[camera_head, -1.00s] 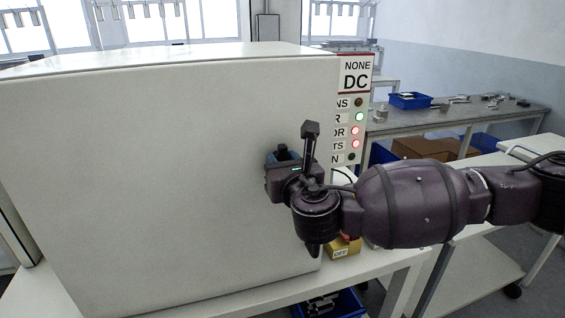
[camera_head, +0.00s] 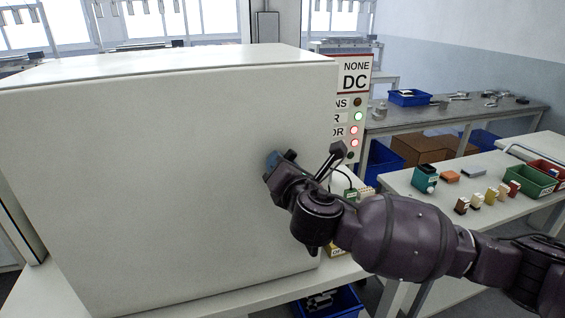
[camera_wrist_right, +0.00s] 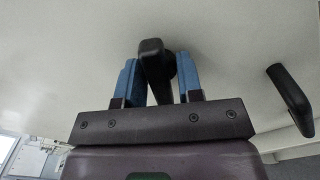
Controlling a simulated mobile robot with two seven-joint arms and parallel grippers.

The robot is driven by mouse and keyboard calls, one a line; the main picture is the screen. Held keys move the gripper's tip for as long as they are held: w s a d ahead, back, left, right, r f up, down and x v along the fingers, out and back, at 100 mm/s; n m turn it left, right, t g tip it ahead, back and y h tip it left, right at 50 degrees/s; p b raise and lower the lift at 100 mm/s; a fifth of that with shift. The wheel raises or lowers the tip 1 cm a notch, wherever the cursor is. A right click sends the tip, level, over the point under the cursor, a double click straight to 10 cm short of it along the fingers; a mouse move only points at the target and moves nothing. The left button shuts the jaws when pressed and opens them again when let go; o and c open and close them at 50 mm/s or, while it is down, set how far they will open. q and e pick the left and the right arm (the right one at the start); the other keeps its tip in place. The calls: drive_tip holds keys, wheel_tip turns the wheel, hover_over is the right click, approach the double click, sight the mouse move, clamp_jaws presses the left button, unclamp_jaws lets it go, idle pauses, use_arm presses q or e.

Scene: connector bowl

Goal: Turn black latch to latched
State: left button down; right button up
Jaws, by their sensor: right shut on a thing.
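In the right wrist view, the black latch (camera_wrist_right: 154,58) sits on the front of a pale cabinet (camera_head: 150,180), between the two blue fingers of my right gripper (camera_wrist_right: 157,66). The gripper is shut on the latch. A second black handle-like piece (camera_wrist_right: 290,98) sits on the same panel to the right, clear of the fingers. In the head view, my right gripper (camera_head: 272,162) is against the cabinet's front near its right edge and is tilted; it hides the latch there. My left gripper is not in view.
A panel with lit lamps (camera_head: 355,115) stands beside the cabinet. A side table at right holds small coloured parts (camera_head: 480,198), a teal block (camera_head: 424,178) and a green bin (camera_head: 530,181). A blue bin (camera_head: 330,303) is below the cabinet's table.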

drive_tip(key=m+p, duration=0.1)
drive_tip(key=m, duration=0.4)
drive_tip(key=shift+m, duration=0.3)
drive_tip(key=shift+m+p, duration=0.6)
drive_tip(key=shift+m, duration=1.6)
drive_tip(key=shift+f, duration=0.1)
drive_tip(key=o, duration=0.7)
drive_tip(key=shift+c, duration=0.2)
drive_tip(key=shift+s+d, duration=0.1)
drive_tip(key=v, duration=1)
drive_tip(key=shift+s+b, duration=0.3)
drive_tip(key=shift+b, duration=0.1)
